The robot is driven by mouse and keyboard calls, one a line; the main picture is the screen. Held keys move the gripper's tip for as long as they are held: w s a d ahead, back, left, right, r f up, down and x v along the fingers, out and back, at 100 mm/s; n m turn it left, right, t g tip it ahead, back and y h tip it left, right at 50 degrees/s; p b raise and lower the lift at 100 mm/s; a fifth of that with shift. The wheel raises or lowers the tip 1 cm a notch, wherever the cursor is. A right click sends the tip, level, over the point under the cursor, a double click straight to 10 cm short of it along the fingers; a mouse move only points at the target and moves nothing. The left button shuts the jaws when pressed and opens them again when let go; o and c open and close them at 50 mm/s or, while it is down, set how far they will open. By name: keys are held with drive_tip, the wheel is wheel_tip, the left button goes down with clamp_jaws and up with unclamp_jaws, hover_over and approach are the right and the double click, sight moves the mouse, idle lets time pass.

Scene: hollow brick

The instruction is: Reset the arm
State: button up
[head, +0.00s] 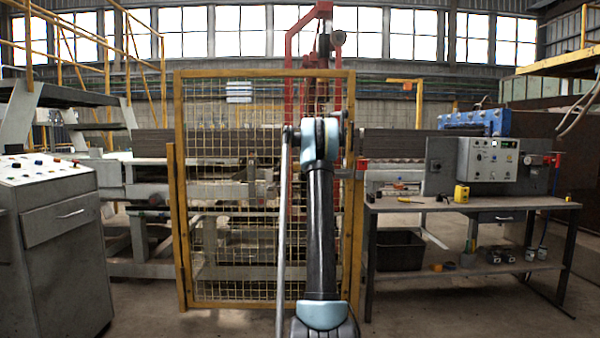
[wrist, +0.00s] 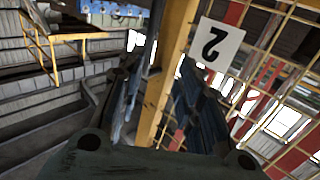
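My arm (head: 320,220) rises straight up in the middle of the head view, in front of the yellow mesh gate. My gripper cannot be made out in the head view. In the wrist view my gripper (wrist: 160,88) has its two dark fingers apart, with nothing held between them. A yellow post (wrist: 168,70) shows through the gap, beyond the fingers.
The yellow mesh gate (head: 230,180) stands ahead of my arm. A grey control cabinet (head: 60,240) stands at left. A workbench (head: 470,203) at right bears a yellow tool (head: 461,193) and a control box (head: 488,158).

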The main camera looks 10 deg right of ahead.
drive_tip(key=shift+s, duration=0.1)
drive_tip(key=s+a+f+n+g+y, duration=0.15)
drive_tip(key=s+a+f, duration=0.35)
drive_tip(key=s, duration=0.6)
drive_tip(key=s+a+f+g+y, duration=0.2)
drive_tip(key=s+a+f, duration=0.3)
drive_tip(key=s, duration=0.6)
drive_tip(key=s+a+f+n+g+y, duration=0.1)
drive_tip(key=s+a+f+g, duration=0.15)
drive_tip(key=s+a, duration=0.65)
drive_tip(key=s+a+f+n+g+y, duration=0.1)
drive_tip(key=s+a+f+n+y, duration=0.1)
drive_tip(key=s+a+f, duration=0.5)
drive_tip(key=s+a+f+n+g+y, duration=0.1)
drive_tip(key=s+a+f+n+y, duration=0.2)
drive_tip(key=s+f, duration=1.5)
drive_tip(key=s+a+f+n+y, duration=0.3)
drive_tip(key=s+a+f, duration=0.9)
drive_tip(key=s, duration=0.6)
drive_tip(key=shift+s+f+g+y, duration=0.2)
drive_tip(key=shift+f+g+y, duration=0.25)
drive_tip(key=shift+y, duration=0.4)
drive_tip(key=shift+w+f, duration=0.2)
drive_tip(key=shift+w, duration=0.25)
